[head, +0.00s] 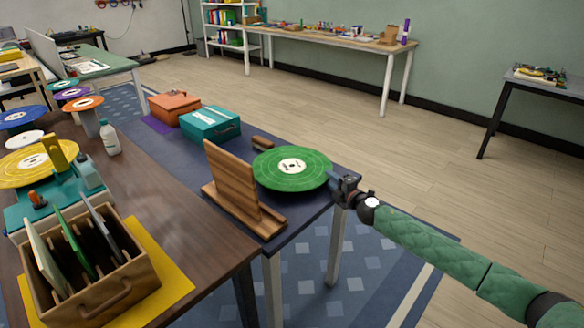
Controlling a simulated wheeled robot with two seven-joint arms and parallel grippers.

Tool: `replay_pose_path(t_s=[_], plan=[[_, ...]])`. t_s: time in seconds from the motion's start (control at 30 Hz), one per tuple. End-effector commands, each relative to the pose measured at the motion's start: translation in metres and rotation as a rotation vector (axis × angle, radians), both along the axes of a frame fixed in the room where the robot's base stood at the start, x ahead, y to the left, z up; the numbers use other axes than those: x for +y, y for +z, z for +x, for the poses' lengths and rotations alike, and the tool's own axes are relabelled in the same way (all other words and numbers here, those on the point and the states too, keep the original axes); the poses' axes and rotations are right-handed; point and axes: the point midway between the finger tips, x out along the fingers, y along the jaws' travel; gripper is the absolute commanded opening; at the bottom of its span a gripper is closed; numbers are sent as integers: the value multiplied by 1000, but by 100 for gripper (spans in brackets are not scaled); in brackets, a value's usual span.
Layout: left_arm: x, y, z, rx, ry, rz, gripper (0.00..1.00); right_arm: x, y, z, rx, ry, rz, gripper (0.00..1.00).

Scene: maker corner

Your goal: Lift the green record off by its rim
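The green record (272,172) with a white centre label lies flat, seen from above, over the right end of the blue-topped table. What bears it from below is hidden. A wooden stand (229,182) with an upright board is just left of it, in front of part of its left side. My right gripper (334,180) is at the record's right rim, its fingertips at or very near the edge. The fingers are too small to tell whether they are open or shut on the rim. My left gripper is not in view.
A small wooden block (263,143) lies behind the record. A teal box (210,124) and an orange box (175,106) stand further back. A yellow record (22,168) and a wooden crate (112,292) of sleeves are at the left. Open floor is right of the table.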

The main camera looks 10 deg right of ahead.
Motion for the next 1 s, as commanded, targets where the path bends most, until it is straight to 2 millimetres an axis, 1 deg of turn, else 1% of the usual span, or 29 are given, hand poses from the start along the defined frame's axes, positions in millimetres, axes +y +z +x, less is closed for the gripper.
replay_pose_path(t_s=[0.03,0.1,0.13,0.47,0.57,0.67,0.73,0.87,0.9,1.0], plan=[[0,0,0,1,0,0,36,0,0,0,0,0,0,16],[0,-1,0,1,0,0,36,0,0,0,0,0,0,2],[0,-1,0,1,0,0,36,0,0,0,0,0,0,0],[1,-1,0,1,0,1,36,0,0,0,0,0,0,0],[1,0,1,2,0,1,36,0,4,0,-1,0,-1,0],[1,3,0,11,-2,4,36,0,13,0,-3,0,-1,0],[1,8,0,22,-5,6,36,-1,24,1,-4,0,-1,0],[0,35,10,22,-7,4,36,0,47,1,-4,0,-1,0],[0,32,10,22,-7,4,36,-9,45,-2,-1,-3,-2,0],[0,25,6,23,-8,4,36,-27,56,-7,-1,-1,-3,0]])
